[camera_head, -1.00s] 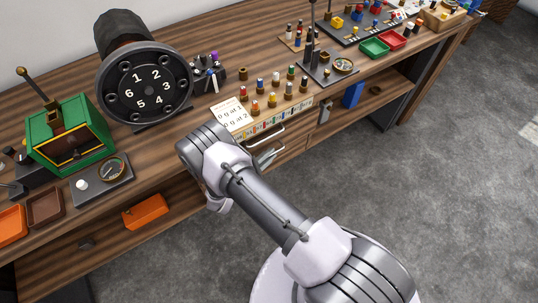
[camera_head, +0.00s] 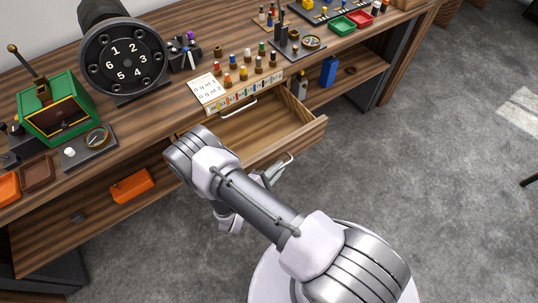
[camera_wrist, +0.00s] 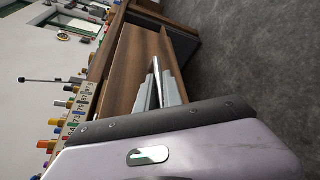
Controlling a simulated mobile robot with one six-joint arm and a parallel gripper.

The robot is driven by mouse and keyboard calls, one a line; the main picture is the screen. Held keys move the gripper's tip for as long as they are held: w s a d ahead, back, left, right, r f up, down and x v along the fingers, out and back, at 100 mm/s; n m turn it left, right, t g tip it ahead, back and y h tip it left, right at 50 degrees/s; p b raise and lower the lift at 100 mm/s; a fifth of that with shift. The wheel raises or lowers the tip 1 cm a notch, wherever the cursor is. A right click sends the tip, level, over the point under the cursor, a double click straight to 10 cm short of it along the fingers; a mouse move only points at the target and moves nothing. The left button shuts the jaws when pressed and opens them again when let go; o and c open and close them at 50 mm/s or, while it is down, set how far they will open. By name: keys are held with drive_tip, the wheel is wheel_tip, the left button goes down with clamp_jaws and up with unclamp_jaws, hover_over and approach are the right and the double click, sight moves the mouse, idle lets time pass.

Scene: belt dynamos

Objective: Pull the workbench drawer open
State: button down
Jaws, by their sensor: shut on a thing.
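The wooden workbench drawer (camera_head: 306,139) stands pulled out from the bench front, and part of its empty inside shows. Its pale bar handle (camera_head: 288,160) is on the front panel. My gripper (camera_head: 276,172) is at that handle, shut on it, below and in front of the drawer front. My arm hides the left part of the drawer. In the wrist view, the grey fingers (camera_wrist: 161,88) close around the light handle bar (camera_wrist: 157,72), beside the brown drawer front (camera_wrist: 124,70).
The workbench (camera_head: 160,118) carries a black numbered dial (camera_head: 124,60), a green box (camera_head: 58,108) and small coloured pegs. A second metal handle (camera_head: 239,109) is on the bench edge above the drawer. An orange bin (camera_head: 132,186) and a blue item (camera_head: 328,71) are on the lower shelf. Open grey floor lies right.

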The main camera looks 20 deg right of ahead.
drive_tip(key=shift+s+d+p, duration=0.15)
drive_tip(key=shift+s+d, duration=0.1)
drive_tip(key=shift+s, duration=0.5)
drive_tip(key=shift+s+d+p, duration=0.15)
drive_tip(key=shift+s+d, duration=0.1)
drive_tip(key=shift+s, duration=0.5)
drive_tip(key=shift+s+d+p, duration=0.15)
drive_tip(key=shift+s+d, duration=0.1)
drive_tip(key=shift+s, duration=0.5)
drive_tip(key=c, duration=1.8)
unclamp_jaws()
drive_tip(key=shift+o, duration=0.2)
drive_tip(key=shift+a, duration=0.1)
drive_tip(key=p+v, duration=0.2)
drive_tip(key=v, duration=1.5)
drive_tip(key=shift+p, duration=0.4)
drive_tip(key=shift+s+a, duration=0.15)
